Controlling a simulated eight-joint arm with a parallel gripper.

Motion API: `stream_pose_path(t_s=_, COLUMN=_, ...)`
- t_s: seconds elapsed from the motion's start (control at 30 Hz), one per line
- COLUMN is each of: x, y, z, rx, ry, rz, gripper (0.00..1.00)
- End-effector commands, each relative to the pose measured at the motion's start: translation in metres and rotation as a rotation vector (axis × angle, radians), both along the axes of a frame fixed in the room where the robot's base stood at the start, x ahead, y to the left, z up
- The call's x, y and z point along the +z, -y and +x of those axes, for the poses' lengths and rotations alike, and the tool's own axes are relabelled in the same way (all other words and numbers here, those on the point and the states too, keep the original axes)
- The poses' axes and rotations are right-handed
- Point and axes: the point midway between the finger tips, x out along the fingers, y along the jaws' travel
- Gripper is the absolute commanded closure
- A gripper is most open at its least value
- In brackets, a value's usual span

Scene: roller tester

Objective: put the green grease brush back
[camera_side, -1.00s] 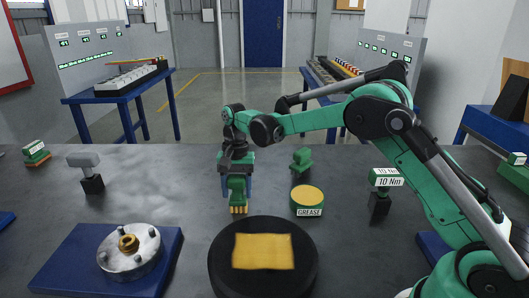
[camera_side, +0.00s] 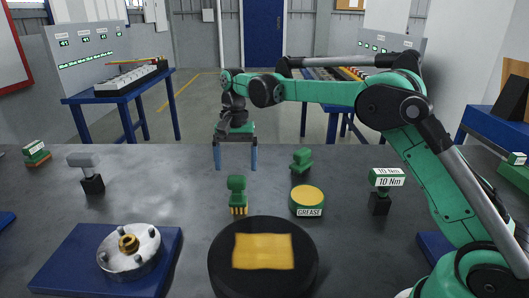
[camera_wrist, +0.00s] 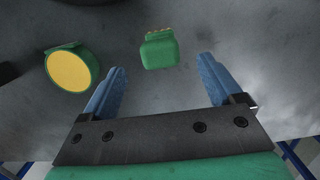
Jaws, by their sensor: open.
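The green grease brush (camera_side: 237,193) stands upright on the dark table, with its yellow bristles down. It is left of the round green grease tin (camera_side: 307,198) with a yellow top and a GREASE label. My gripper (camera_side: 235,167) is open and empty, raised above and behind the brush, its blue fingers apart. In the wrist view the brush (camera_wrist: 160,49) lies beyond and between the fingertips of my gripper (camera_wrist: 164,82), touching neither. The grease tin (camera_wrist: 72,69) is to its left there.
A black round pad with a yellow cloth (camera_side: 263,251) stands in front of the brush. A small green block (camera_side: 301,160) is behind the tin. A blue plate with a metal flange (camera_side: 130,252) is front left. A 10 Nm tool (camera_side: 383,190) stands right. The table between brush and left-hand tool (camera_side: 90,174) is clear.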

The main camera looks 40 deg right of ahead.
Motion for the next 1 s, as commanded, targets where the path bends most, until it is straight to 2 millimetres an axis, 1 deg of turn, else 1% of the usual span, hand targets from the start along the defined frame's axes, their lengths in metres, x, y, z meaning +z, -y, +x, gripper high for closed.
stream_pose_path(t_s=0.03, x=0.010, y=0.001, z=0.001, rx=-0.001, ry=0.000, rz=0.000, gripper=0.14)
stream_pose_path(t_s=0.1, x=0.023, y=0.002, z=0.002, rx=-0.001, ry=0.000, rz=0.000, gripper=0.14)
stream_pose_path(t_s=0.2, x=0.035, y=0.004, z=0.004, rx=-0.001, ry=0.000, rz=0.000, gripper=0.14)
stream_pose_path(t_s=0.3, x=0.044, y=0.005, z=0.004, rx=-0.001, ry=0.000, rz=0.000, gripper=0.14)
stream_pose_path(t_s=0.43, x=0.052, y=0.005, z=0.004, rx=0.002, ry=0.003, rz=0.000, gripper=0.14)
stream_pose_path(t_s=0.57, x=0.062, y=0.004, z=-0.001, rx=0.039, ry=0.042, rz=-0.005, gripper=0.14)
stream_pose_path(t_s=0.67, x=0.074, y=0.002, z=-0.013, rx=0.105, ry=0.113, rz=-0.014, gripper=0.14)
stream_pose_path(t_s=0.8, x=0.089, y=0.000, z=-0.042, rx=0.233, ry=0.244, rz=-0.047, gripper=0.14)
stream_pose_path(t_s=0.9, x=0.091, y=-0.002, z=-0.067, rx=0.329, ry=0.337, rz=-0.078, gripper=0.14)
stream_pose_path(t_s=0.97, x=0.090, y=-0.003, z=-0.083, rx=0.387, ry=0.391, rz=-0.100, gripper=0.14)
stream_pose_path(t_s=1.0, x=0.087, y=-0.003, z=-0.094, rx=0.425, ry=0.428, rz=-0.117, gripper=0.14)
